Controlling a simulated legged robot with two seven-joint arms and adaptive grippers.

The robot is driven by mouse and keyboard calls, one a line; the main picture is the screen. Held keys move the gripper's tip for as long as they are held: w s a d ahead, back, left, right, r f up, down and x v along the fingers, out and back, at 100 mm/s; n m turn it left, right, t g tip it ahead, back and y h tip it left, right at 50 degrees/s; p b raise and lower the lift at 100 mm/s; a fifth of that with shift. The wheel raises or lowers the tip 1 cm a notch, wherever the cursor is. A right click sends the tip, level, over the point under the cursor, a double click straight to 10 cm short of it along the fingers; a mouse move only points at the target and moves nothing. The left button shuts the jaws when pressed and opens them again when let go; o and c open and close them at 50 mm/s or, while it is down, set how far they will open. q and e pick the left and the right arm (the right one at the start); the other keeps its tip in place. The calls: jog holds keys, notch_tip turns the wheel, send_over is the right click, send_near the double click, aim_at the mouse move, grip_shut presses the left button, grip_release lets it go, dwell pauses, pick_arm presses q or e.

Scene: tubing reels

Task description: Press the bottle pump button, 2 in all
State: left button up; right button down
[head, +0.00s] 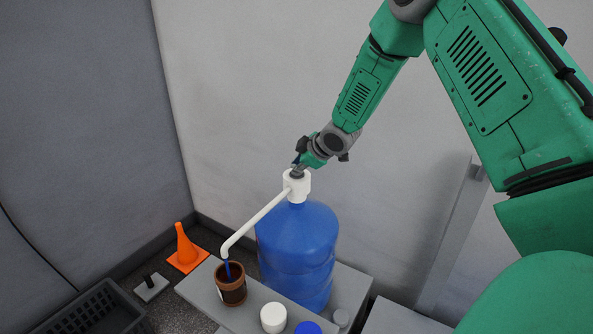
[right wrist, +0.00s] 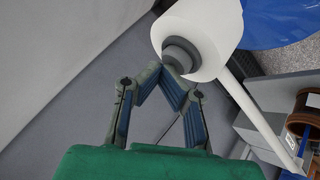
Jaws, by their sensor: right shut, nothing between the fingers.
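A large blue bottle (head: 298,250) stands on a grey surface, with a white pump (head: 296,186) on top. The pump's spout reaches down to the left over a brown cup (head: 231,290). A thin blue stream (head: 228,268) shows between the spout's end and the cup. My right gripper (head: 297,168) is shut and empty, its fingertips at the top of the pump. In the right wrist view, the fingertips (right wrist: 178,72) meet at the grey button (right wrist: 180,54) in the white pump head (right wrist: 212,40) and appear to touch it. My left gripper is out of view.
A white lid or jar (head: 273,317) and a blue one (head: 307,328) sit in front of the bottle. An orange cone (head: 187,248) and a dark crate (head: 100,310) are on the floor at left. Walls stand close behind.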

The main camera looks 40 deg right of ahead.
jog(key=shift+s+f, duration=0.15)
jog(key=shift+f, duration=0.3)
dwell(0.3)
jog(key=shift+d+r+p, duration=0.2)
jog(key=shift+r+p, duration=0.95)
jog(key=shift+r, duration=0.1)
jog(key=shift+a+r, duration=0.1)
notch_tip(320, 180, up, 5)
jog(key=p, duration=0.5)
dwell(0.3)
